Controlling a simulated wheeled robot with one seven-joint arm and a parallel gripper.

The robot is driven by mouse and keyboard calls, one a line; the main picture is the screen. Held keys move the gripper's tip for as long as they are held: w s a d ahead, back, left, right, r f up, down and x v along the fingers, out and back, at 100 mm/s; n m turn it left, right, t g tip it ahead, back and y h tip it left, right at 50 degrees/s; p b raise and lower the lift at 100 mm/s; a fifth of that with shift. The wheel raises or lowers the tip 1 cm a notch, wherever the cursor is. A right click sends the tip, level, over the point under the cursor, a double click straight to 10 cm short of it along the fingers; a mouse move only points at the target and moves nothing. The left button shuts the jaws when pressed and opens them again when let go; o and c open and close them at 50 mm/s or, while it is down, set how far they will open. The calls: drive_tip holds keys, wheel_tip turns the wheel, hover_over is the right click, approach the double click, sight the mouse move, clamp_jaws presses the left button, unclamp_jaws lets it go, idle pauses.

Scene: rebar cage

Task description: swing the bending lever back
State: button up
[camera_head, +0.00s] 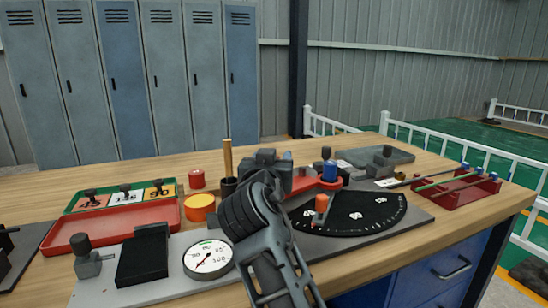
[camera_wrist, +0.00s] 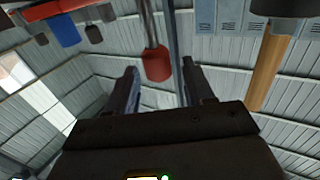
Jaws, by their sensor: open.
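The bending lever is a red arm (camera_head: 304,184) at the back edge of a black fan-shaped scale plate (camera_head: 362,213) on the bench. A blue roller (camera_head: 330,172) stands on it, and also shows in the wrist view (camera_wrist: 65,30). An upright orange-red peg (camera_head: 321,204) stands in front. In the upside-down wrist view, a red-tipped metal rod (camera_wrist: 157,65), perhaps this peg, lies between the fingers in the picture. My gripper (camera_wrist: 159,67) is open and I see no contact. My arm hides its fingers in the head view.
A wooden rod (camera_head: 227,157) stands in a dark cup left of my arm. A dial gauge (camera_head: 208,258), an orange disc (camera_head: 199,207) and a red tray (camera_head: 112,231) lie further left. A red rack of rods (camera_head: 458,190) sits at the right.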

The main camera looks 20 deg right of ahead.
drive_tip(key=v, duration=0.6)
drive_tip(key=shift+s, duration=0.2)
drive_tip(key=shift+a, duration=0.1)
